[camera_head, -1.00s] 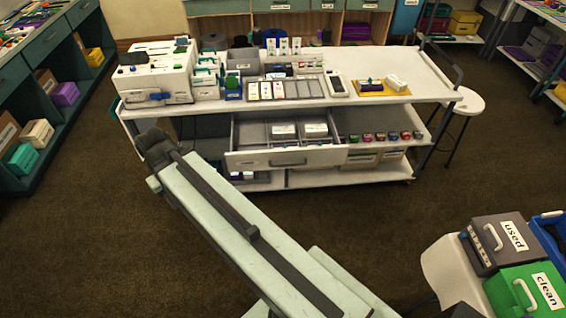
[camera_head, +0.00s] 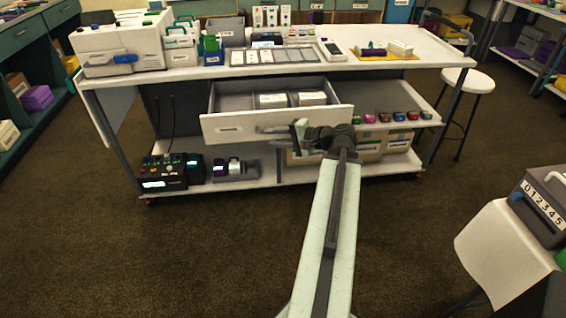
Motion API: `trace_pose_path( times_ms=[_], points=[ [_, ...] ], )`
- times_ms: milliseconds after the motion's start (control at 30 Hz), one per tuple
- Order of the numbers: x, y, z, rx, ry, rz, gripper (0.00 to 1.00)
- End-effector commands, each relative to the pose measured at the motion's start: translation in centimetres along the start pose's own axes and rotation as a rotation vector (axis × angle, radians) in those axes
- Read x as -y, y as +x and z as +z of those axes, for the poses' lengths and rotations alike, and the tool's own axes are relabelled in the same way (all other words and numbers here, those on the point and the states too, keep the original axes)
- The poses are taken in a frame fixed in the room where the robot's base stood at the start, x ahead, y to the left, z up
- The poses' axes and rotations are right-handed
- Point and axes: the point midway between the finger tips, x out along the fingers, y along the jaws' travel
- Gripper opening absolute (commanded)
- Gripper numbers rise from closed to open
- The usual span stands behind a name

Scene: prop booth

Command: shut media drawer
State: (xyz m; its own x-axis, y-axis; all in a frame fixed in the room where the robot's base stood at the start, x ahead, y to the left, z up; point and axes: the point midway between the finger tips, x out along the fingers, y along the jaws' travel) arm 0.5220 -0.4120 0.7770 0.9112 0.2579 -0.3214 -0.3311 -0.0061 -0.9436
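The media drawer (camera_head: 240,127) is pulled out from under the cart's top, with its white front facing me. A small label shows on the left of the front. Its grey inside is visible from above and holds two boxes with white labels (camera_head: 291,99). My gripper (camera_head: 297,131) is in front of the right half of the drawer front, by the grey handle (camera_head: 272,128). It overlaps the handle's right end in the picture; I cannot tell whether they touch. The fingers are small and partly hidden by my wrist, so their opening does not show.
The cart top (camera_head: 440,50) holds a white machine (camera_head: 120,48), trays and small boxes. Several small coloured items (camera_head: 398,116) line a shelf right of the drawer. A black device (camera_head: 164,173) sits on the lower shelf. A white stool (camera_head: 470,82) stands right. Brown floor before the cart is clear.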

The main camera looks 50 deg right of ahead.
Motion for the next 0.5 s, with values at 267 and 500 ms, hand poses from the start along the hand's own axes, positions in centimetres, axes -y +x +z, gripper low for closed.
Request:
trace_pose_path(
  times_ms=[267,500],
  points=[
    [-3.1,-6.8,-5.8,-0.153,0.102,-0.199,0.32],
    [-2.6,-5.6,-6.0,-0.151,0.103,-0.202,0.32]
  ],
)
